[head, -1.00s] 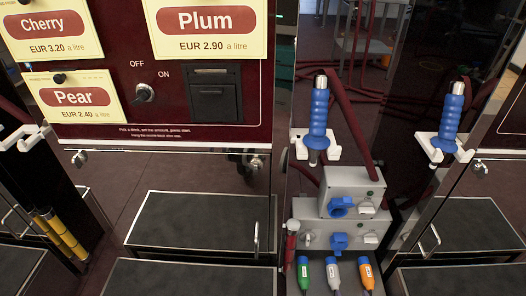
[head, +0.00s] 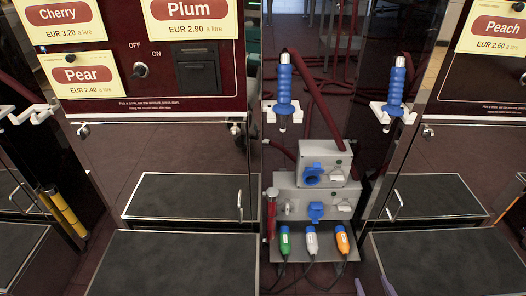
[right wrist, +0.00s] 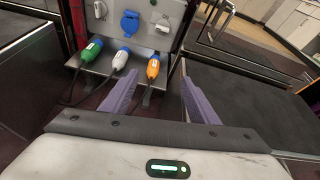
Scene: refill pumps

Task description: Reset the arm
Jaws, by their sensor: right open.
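My right gripper (head: 373,287) just enters the bottom edge of the head view, with only its purple fingertips showing. In the right wrist view its two purple fingers (right wrist: 158,95) stand wide apart with nothing between them. The gripper is in front of and below the grey socket box (head: 315,203), near the row of green (head: 284,242), white (head: 312,240) and orange (head: 343,240) plugs. The orange plug also shows in the right wrist view (right wrist: 153,67), beyond the left finger. My left gripper is not in view.
Two blue-handled nozzles (head: 284,90) (head: 396,88) hang upright in white holders. A maroon drinks panel (head: 130,85) with price cards stands at left, another at right. Dark-topped steps (head: 190,197) (head: 440,262) flank the socket box. Cables hang below the plugs.

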